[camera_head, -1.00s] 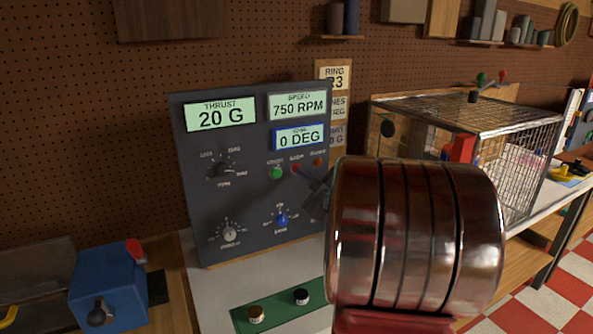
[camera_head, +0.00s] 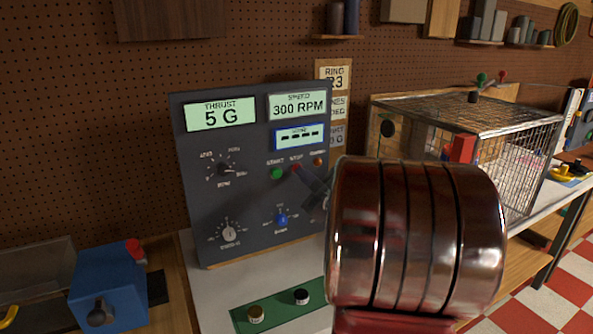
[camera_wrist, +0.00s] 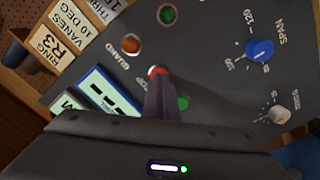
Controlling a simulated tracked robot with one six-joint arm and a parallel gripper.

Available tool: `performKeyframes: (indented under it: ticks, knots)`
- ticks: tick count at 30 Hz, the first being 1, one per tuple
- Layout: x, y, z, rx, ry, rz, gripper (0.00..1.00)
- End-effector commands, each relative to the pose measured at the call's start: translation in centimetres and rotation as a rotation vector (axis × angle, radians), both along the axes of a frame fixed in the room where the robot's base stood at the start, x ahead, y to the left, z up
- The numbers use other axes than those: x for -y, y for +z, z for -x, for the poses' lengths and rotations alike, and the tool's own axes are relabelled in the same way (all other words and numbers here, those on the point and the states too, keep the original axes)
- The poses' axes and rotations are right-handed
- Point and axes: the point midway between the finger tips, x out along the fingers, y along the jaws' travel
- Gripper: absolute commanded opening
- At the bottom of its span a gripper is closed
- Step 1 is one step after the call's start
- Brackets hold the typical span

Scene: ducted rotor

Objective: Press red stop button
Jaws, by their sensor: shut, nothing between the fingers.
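The red stop button (camera_head: 295,168) is on the dark upright control panel (camera_head: 245,240), between a green button (camera_head: 277,173) and a small orange lamp (camera_head: 318,161). My gripper (camera_head: 304,174) is shut and empty, its tip at the red button from the right. In the wrist view, the fingertips (camera_wrist: 158,79) overlap the lower part of the red button (camera_wrist: 156,70) and seem to touch it; how far it is pushed in I cannot tell. The thrust display (camera_head: 220,115) reads 5 G. The speed display (camera_head: 297,106) reads 300 RPM. The third display (camera_head: 299,136) shows dashes.
A wire cage (camera_head: 500,115) stands on the bench to the right. A blue box with a red part (camera_head: 108,290) is at lower left. A green strip (camera_head: 280,308) with two small round knobs lies before the panel. A blue knob (camera_wrist: 259,50) is near in the wrist view.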

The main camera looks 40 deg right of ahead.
Motion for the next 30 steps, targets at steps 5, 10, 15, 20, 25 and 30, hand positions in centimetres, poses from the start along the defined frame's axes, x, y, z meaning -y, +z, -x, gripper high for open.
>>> performKeyframes:
  ticks: [5,10,15,20,25,30]
  knots:
    - [-0.3,0.1,1.0,0.001,-0.001,0.0,0.0]
    - [-0.6,0.0,1.9,-0.001,-0.001,0.0,0.0]
    - [-0.9,0.1,2.8,0.0,-0.001,0.001,0.0]
    - [-1.1,0.0,3.6,0.0,-0.001,-0.001,0.0]
    - [-1.4,0.0,4.6,-0.001,-0.001,0.0,0.0]
    - [-1.7,0.0,5.5,0.001,-0.001,0.0,0.0]
